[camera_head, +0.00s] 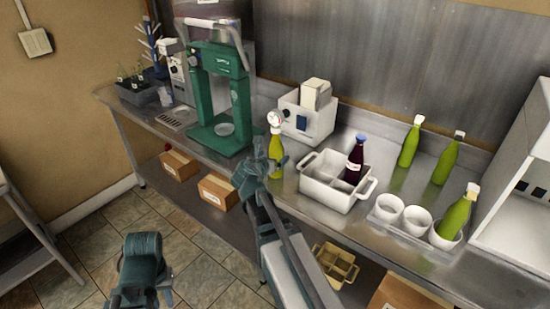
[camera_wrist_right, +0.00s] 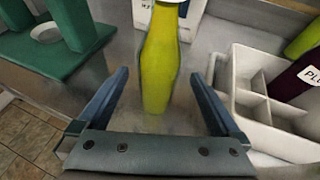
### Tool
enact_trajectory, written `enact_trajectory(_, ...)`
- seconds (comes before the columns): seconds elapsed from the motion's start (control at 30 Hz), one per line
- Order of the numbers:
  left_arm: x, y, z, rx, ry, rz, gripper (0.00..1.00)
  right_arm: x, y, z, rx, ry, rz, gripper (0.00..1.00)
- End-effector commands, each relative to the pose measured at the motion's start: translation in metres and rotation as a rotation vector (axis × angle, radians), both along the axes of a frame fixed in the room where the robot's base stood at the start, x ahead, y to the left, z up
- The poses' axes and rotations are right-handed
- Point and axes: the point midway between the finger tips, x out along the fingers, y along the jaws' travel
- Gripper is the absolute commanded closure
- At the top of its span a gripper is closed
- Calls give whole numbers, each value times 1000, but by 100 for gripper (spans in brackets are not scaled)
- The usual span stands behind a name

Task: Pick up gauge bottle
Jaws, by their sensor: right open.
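The gauge bottle (camera_head: 276,152), yellow-green with a round white gauge on top, stands upright on the steel counter. My right gripper (camera_head: 258,167) is beside it on its near side, partly covering it. In the right wrist view the gauge bottle (camera_wrist_right: 160,65) stands between the two spread fingers of my right gripper (camera_wrist_right: 158,95), with space visible on both sides; its top is cut off there. My left gripper (camera_head: 142,275) is low at the bottom left, away from the counter; its fingers cannot be made out.
A green press (camera_head: 240,110) stands left of the bottle, and a white divided crate (camera_head: 325,192) holding a dark bottle (camera_head: 354,160) stands to the right. A white box device (camera_head: 308,115) is behind. Green bottles (camera_head: 410,145) and white cups (camera_head: 417,218) are further right.

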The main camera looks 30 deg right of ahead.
Motion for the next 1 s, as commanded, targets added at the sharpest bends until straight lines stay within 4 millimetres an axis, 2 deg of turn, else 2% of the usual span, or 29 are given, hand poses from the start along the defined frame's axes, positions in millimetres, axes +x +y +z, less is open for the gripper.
enact_trajectory(0.1, 0, 0, -8, 0, 0, 0, 72, 11, -12, -9, 1, 1, -2, 0)
enact_trajectory(0.53, 0, 0, -14, 0, 0, 0, 72, 20, -22, -14, 1, 0, 0, 0)
enact_trajectory(0.8, 0, 0, -32, 0, 0, 0, 72, 43, -46, -33, 1, -1, -2, 0)
enact_trajectory(1.0, 0, 0, -34, 0, 0, 0, 72, 47, -53, -34, 1, 0, 0, 0)
